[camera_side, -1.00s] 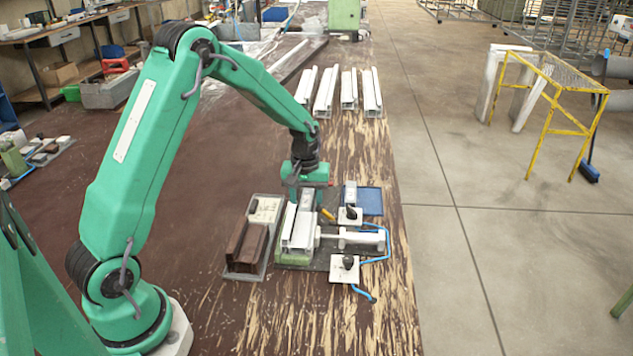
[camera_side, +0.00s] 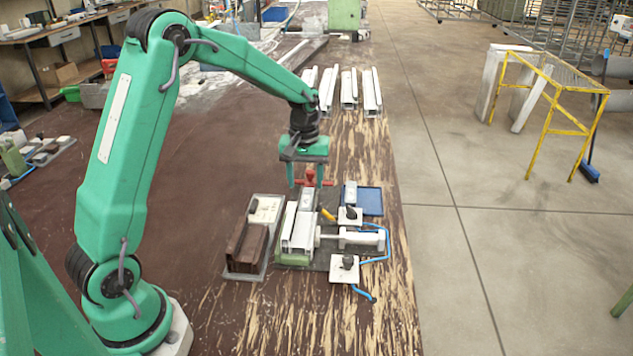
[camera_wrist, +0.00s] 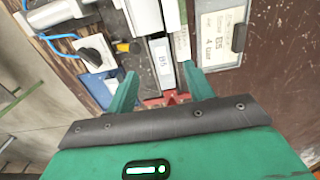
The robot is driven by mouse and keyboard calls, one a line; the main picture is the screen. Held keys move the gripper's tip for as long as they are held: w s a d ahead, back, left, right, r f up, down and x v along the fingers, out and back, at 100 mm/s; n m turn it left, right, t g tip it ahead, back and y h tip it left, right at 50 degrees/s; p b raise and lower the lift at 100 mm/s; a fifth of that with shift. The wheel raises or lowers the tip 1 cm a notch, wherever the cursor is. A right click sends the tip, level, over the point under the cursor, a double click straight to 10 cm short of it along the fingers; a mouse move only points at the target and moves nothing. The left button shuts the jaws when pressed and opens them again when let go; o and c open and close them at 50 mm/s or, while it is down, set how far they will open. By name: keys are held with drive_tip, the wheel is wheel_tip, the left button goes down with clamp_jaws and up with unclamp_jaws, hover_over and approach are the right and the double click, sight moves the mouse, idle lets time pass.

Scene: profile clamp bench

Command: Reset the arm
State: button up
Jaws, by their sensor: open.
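My gripper (camera_side: 307,178) is in the air above the far end of the clamp fixture, with its fingers pointing down. In the wrist view my gripper (camera_wrist: 162,88) has its two green fingers spread apart with nothing held between them. A white profile (camera_side: 299,229) lies in the fixture, and it also shows in the wrist view (camera_wrist: 146,15). A red-handled part (camera_side: 311,177) stands at the far end of the profile, seen between and behind the fingers. It shows in the wrist view (camera_wrist: 168,98) just beyond the fingers, partly hidden by the gripper body.
A tray with brown profiles (camera_side: 247,248) is left of the fixture. A white pusher cylinder (camera_side: 360,237), black-knobbed valves (camera_side: 345,263) with blue hoses and a blue tray (camera_side: 369,201) are on the right. Several white profiles (camera_side: 349,88) lie farther back.

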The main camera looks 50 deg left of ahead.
drive_tip(key=shift+r, duration=0.4)
drive_tip(key=shift+s+d+r, duration=0.1)
drive_tip(key=shift+r, duration=0.1)
drive_tip(key=s+d+r+m+t, duration=0.2)
drive_tip(key=s+d+r+m, duration=0.25)
drive_tip(key=s+r, duration=0.5)
drive_tip(key=s+d+r+m+t, duration=0.1)
drive_tip(key=s+d+r+m, duration=0.1)
drive_tip(key=s, duration=0.5)
drive_tip(key=s+d+r+m+t, duration=0.2)
drive_tip(key=s+d, duration=0.1)
drive_tip(key=s, duration=0.4)
drive_tip(key=shift+d+r+t, duration=0.15)
drive_tip(key=shift+d+t, duration=0.1)
drive_tip(key=shift+t, duration=0.05)
